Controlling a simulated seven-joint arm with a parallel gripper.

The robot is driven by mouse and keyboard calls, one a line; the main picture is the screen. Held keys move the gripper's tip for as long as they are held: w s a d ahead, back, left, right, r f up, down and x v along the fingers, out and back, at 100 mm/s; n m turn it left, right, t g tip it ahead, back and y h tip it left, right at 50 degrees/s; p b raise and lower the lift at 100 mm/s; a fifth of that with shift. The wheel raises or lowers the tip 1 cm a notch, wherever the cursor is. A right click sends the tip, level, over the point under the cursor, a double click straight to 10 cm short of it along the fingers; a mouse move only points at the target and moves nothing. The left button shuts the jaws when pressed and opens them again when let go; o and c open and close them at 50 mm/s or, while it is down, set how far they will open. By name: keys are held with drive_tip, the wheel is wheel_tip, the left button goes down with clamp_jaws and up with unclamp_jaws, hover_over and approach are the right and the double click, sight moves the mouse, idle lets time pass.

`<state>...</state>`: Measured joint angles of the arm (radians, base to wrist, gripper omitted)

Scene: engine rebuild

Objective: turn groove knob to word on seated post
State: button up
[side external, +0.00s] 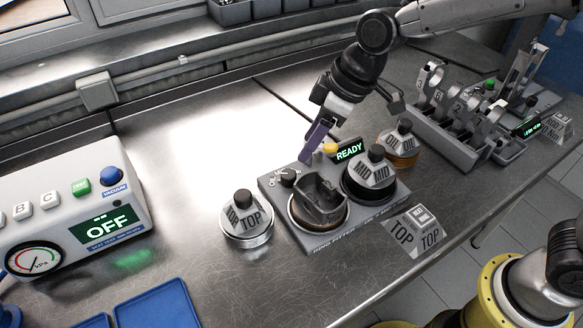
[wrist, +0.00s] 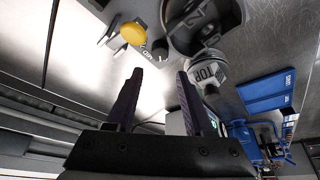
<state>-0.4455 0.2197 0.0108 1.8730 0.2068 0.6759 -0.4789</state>
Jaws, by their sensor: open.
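The ring fitter (side external: 334,238) is a grey box on the steel bench. A dark piston (side external: 320,203) sits upright on the fitter's front post, beside the knob. My gripper (side external: 307,155) is open, its purple fingers tilted above the back edge of the fitter, near the knob. In the wrist view the fingers (wrist: 158,86) are apart with nothing between them; the knob lies beyond the gap.
A yellow button (side external: 330,147) and a READY display (side external: 349,150) stand behind the piston. A MID container (side external: 371,176) sits on the fitter's right. A TOP container (side external: 246,222) stands left, an oil jar (side external: 400,148) behind right. A TOP card (side external: 415,234) lies in front.

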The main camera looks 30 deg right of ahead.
sight(289, 174)
drive_tip(key=x, duration=0.9)
drive_tip(key=shift+w+f, duration=0.1)
drive_tip(key=shift+f, duration=0.15)
clamp_jaws()
